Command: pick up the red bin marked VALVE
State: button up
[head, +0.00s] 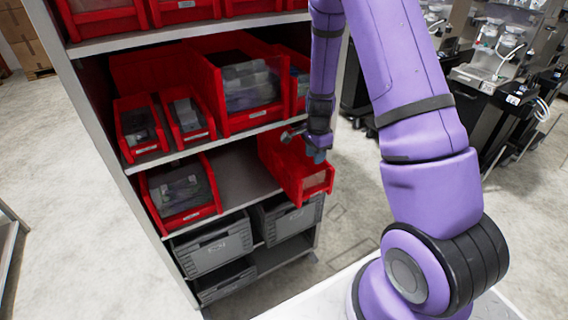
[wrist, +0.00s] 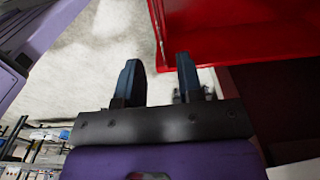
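A red bin (head: 315,184) sits at the right end of the third shelf, tilted and jutting past the shelf edge. It has a small pale label; I cannot read VALVE on it or on any other bin. My gripper (head: 303,140) is at this bin's upper rim in the head view. In the wrist view the two dark fingers (wrist: 158,68) stand apart with nothing clearly between them. The red bin (wrist: 250,35) fills the upper right there, its edge lying between and beyond the fingertips. Whether they touch it I cannot tell.
The grey shelf rack (head: 110,165) holds several other red bins, including one with dark parts (head: 180,192) on the same shelf at left. Grey crates (head: 213,247) stand below. Shelf space between the two bins is bare. Black carts with equipment (head: 490,80) stand at right; floor between is clear.

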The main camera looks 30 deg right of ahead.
jog(key=shift+d+f, duration=0.2)
jog(key=shift+f, duration=2.65)
jog(key=shift+d+f, duration=0.15)
jog(key=shift+f, duration=2.7)
grip_shut()
